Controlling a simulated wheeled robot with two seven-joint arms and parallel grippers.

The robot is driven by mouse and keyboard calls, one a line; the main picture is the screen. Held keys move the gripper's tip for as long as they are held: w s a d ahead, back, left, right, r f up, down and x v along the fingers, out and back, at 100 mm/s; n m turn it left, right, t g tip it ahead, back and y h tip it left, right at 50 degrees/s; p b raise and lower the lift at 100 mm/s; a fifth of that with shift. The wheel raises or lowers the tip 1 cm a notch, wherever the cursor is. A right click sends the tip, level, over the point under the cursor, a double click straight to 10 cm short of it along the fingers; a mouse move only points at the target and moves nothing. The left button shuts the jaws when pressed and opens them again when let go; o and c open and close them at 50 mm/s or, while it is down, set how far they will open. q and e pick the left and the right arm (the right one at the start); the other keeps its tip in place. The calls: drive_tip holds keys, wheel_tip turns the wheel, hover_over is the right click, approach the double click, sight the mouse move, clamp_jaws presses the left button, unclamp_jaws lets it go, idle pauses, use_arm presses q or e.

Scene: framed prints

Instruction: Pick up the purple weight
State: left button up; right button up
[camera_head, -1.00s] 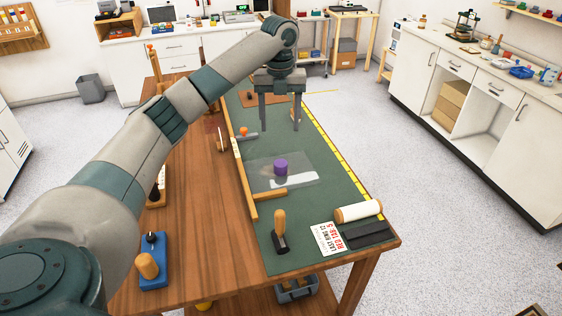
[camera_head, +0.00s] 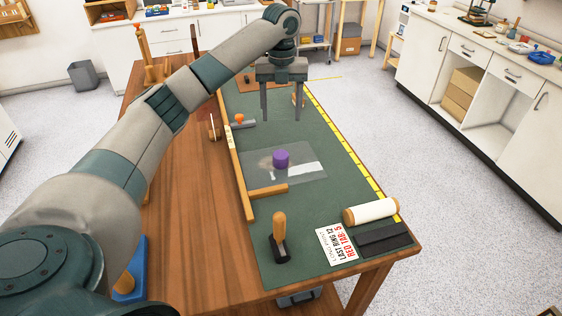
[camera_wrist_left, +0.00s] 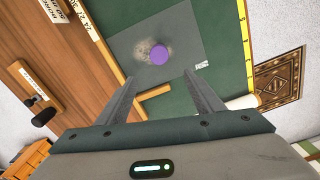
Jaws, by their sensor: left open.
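The purple weight (camera_head: 281,159) is a short cylinder standing on a clear sheet (camera_head: 312,178) on the green mat. It also shows in the left wrist view (camera_wrist_left: 160,54), ahead of the fingertips and roughly in line with the space between them. My left gripper (camera_head: 283,117) is open and empty, pointing down above the mat. In the head view it is beyond the weight and apart from it. Its two fingers also show in the left wrist view (camera_wrist_left: 159,76). My right gripper is not in view.
An orange-knobbed tool (camera_head: 240,121) lies left of the gripper. The mat's right side is mostly clear.

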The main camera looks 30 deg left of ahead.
use_arm(q)
drive_tip(key=shift+w+f, duration=0.1)
drive_tip(key=shift+f, duration=0.05)
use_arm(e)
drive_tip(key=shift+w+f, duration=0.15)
use_arm(q)
drive_tip(key=p, duration=0.4)
hover_over(281, 156)
wheel_tip(281, 156, down, 11)
drive_tip(key=shift+f, duration=0.55)
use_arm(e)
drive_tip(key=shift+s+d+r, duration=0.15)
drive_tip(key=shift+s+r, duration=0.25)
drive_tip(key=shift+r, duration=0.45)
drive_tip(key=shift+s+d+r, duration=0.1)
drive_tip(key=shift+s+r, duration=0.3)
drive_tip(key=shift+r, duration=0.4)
